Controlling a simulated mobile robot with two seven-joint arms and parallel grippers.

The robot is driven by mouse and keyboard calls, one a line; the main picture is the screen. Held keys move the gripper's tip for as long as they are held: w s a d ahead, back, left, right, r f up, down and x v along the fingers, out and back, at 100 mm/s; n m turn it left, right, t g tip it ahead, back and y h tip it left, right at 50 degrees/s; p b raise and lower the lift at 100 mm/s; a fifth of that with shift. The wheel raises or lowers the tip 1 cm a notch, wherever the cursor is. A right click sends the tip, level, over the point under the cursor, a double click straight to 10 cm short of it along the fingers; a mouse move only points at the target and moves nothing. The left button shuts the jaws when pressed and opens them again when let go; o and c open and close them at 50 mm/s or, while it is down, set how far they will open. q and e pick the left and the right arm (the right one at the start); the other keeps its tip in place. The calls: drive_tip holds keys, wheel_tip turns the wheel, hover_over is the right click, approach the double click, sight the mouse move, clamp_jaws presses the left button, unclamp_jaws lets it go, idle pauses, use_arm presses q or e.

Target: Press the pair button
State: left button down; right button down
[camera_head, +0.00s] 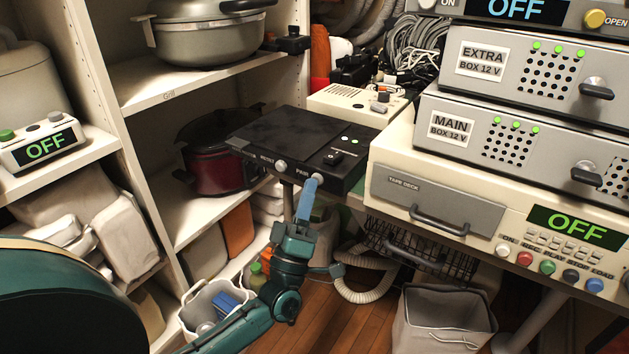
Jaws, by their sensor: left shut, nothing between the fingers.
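The black box (290,137) sits on a shelf in the middle of the view. On its front face is a "PAIR" label (302,173) with a pale round button (318,178) just right of it. A second pale round button (281,167) is further left on the same face. My left gripper (311,184) is shut and empty, its blue fingertips pointing up at the pair button. The tips overlap the lower left of the button; I cannot tell whether they touch it. My right gripper is not in view.
A cream tape deck (440,195) with a screen reading "OFF" stands close on the right, with the main box (470,130) above it. A shelf unit with a red pot (215,165) is on the left. A grey bin (440,325) stands on the wooden floor.

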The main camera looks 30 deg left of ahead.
use_arm(q)
drive_tip(key=shift+s+p, duration=0.35)
drive_tip(key=shift+s, duration=0.5)
drive_tip(key=shift+s+a+p, duration=0.15)
drive_tip(key=shift+s+p, duration=0.3)
drive_tip(key=shift+s, duration=0.8)
drive_tip(key=shift+s+a+p, duration=0.1)
drive_tip(key=shift+s+p, duration=0.35)
drive_tip(key=shift+s, duration=0.8)
